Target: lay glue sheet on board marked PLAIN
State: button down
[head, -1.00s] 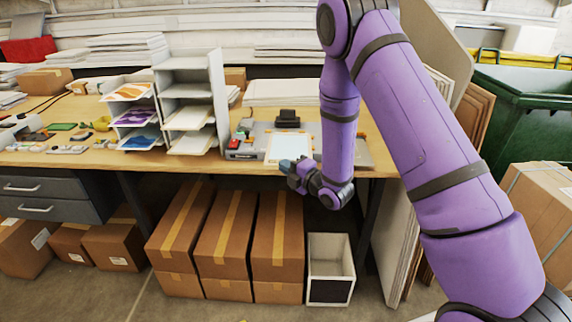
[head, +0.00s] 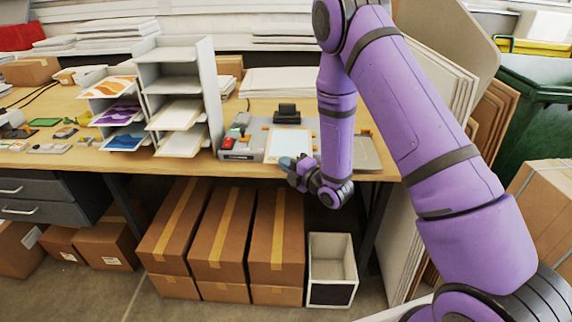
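My gripper (head: 287,162) is low at the front edge of the bench, at the near edge of a pale panel (head: 288,143) on the grey laminator (head: 256,138). The gripper is small and seen from behind, so I cannot tell whether its fingers are open, or whether they hold the panel or a sheet on it. Cream sheets lie in the trays of a grey shelf rack, on a middle tray (head: 176,114) and a lower tray (head: 182,144). I cannot tell which is a glue sheet. No PLAIN marking is legible.
Printed sheets (head: 117,115) are in a rack at the left. Small tools lie on the bench (head: 88,160) further left. Cardboard boxes (head: 222,238) and an open white bin (head: 332,268) stand below. Panels lean at the right, near a green container (head: 535,100).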

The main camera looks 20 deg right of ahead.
jog(key=shift+w+d+f, duration=0.15)
jog(key=shift+w+f, duration=0.3)
jog(key=shift+f, duration=0.3)
jog(key=shift+w+d+f, duration=0.15)
jog(key=shift+w+f, duration=0.35)
jog(key=shift+f, duration=0.25)
jog(key=shift+w+d+f, duration=0.15)
jog(key=shift+w+f, duration=0.3)
jog(key=shift+f, duration=0.3)
jog(key=shift+f, duration=0.15)
jog(key=c, duration=1.3)
grip_release()
jog(key=shift+o, duration=0.2)
jog(key=shift+s, duration=0.1)
jog(key=v, duration=1)
jog(key=shift+s+d, duration=0.25)
